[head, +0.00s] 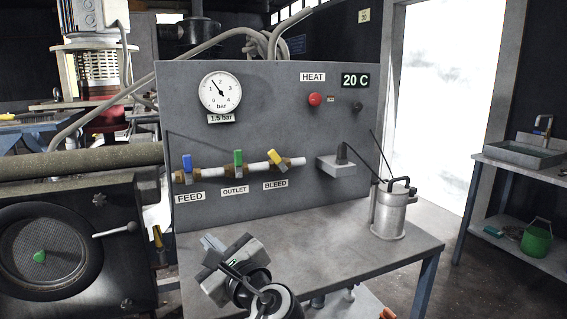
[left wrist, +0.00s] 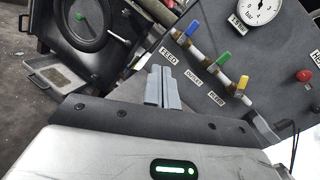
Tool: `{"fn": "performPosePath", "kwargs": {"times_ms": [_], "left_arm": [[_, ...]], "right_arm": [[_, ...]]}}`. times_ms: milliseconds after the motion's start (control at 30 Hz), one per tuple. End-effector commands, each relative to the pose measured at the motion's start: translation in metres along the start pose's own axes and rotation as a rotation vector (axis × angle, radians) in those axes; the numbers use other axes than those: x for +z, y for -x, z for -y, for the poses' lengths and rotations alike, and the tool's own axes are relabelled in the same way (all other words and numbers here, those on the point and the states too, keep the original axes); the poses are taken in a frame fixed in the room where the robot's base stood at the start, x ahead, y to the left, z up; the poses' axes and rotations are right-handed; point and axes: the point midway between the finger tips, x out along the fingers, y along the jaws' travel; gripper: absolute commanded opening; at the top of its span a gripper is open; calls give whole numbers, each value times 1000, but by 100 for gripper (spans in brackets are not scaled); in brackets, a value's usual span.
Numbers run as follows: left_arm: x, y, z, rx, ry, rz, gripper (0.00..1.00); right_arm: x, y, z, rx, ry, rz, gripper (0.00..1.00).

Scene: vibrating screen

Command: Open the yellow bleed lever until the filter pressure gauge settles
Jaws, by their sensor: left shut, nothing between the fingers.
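The yellow bleed lever (head: 274,158) sits on the right end of the pipe on the grey panel, above the BLEED label, and is tilted. It also shows in the left wrist view (left wrist: 242,85). The round filter pressure gauge (head: 220,93) is at the panel's upper left, with a 1.5 bar readout below it. My left gripper (head: 212,243) is low in front of the panel, below and left of the lever and apart from it. Its fingers (left wrist: 161,86) are shut and empty. My right gripper is not in view.
A blue feed lever (head: 187,163) and a green outlet lever (head: 238,158) stand upright left of the bleed lever. A red button (head: 315,99) is at upper right. A metal canister (head: 389,212) stands on the bench (head: 340,240). Space before the levers looks clear.

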Motion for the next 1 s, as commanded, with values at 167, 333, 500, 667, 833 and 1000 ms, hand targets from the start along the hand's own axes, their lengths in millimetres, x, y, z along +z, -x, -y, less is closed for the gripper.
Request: {"fn": "performPosePath", "kwargs": {"times_ms": [167, 333, 500, 667, 833, 1000], "left_arm": [[11, -63, -60, 125, -86, 93, 0], [37, -120, -125, 254, -162, 192, 0], [83, -176, -200, 391, -216, 302, 0], [141, -223, -273, 487, -189, 392, 0], [176, -273, -327, 421, 125, 366, 0], [156, -300, -323, 274, 566, 218, 0]], "right_arm": [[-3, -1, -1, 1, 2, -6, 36], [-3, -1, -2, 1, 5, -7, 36], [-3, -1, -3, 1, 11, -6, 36], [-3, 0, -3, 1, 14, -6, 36], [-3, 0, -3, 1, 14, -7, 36], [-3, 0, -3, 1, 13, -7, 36]]}}
